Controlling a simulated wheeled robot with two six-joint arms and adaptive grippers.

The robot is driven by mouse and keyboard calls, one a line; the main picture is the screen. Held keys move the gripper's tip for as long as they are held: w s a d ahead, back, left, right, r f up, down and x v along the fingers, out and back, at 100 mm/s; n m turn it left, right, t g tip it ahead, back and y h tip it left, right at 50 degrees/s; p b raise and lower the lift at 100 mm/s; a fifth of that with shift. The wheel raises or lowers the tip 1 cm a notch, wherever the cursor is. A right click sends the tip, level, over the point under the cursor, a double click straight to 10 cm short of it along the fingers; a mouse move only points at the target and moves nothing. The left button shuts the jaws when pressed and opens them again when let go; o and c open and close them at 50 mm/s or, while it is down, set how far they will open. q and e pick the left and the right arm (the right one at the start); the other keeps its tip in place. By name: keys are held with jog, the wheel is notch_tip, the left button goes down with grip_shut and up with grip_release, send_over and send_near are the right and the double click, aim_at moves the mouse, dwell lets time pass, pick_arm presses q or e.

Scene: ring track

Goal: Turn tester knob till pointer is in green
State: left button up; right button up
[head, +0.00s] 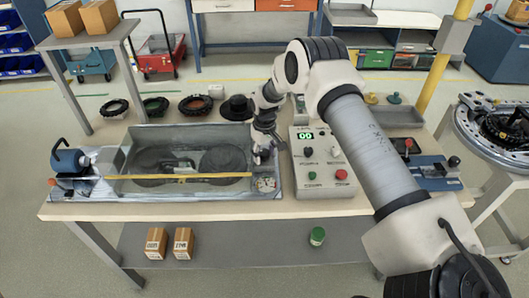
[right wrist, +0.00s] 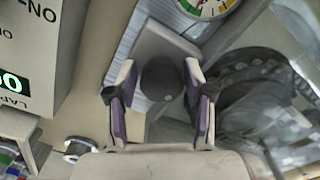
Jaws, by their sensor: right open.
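The tester is a clear-walled box (head: 150,190) on the table, with round dark shapes inside. In the right wrist view, a dark round knob (right wrist: 162,82) sits on a grey plate. My right gripper (right wrist: 160,72) is open, with a finger on either side of the knob; I cannot tell whether they touch it. A round dial (right wrist: 207,8) with coloured bands including green is cut off by the top edge, and I cannot read its pointer. In the head view my right gripper (head: 264,142) is at the box's right end, where it hides the knob. My left gripper is out of view.
A control box (head: 322,185) with a green "00" display (head: 306,135) and several knobs stands right of the tester. Dark rings (head: 196,105) lie behind it. A blue fixture (head: 435,172) is at the right.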

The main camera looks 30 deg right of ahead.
jog(key=shift+s+a+r, duration=0.1)
jog(key=shift+c, duration=0.7)
jog(key=c, duration=0.7)
jog(key=shift+m+b, duration=0.35)
jog(key=shift+m, duration=0.45)
jog(key=shift+c, duration=0.2)
jog(key=shift+s+m, duration=0.1)
jog(key=shift+m, duration=0.9)
jog(key=o, duration=0.9)
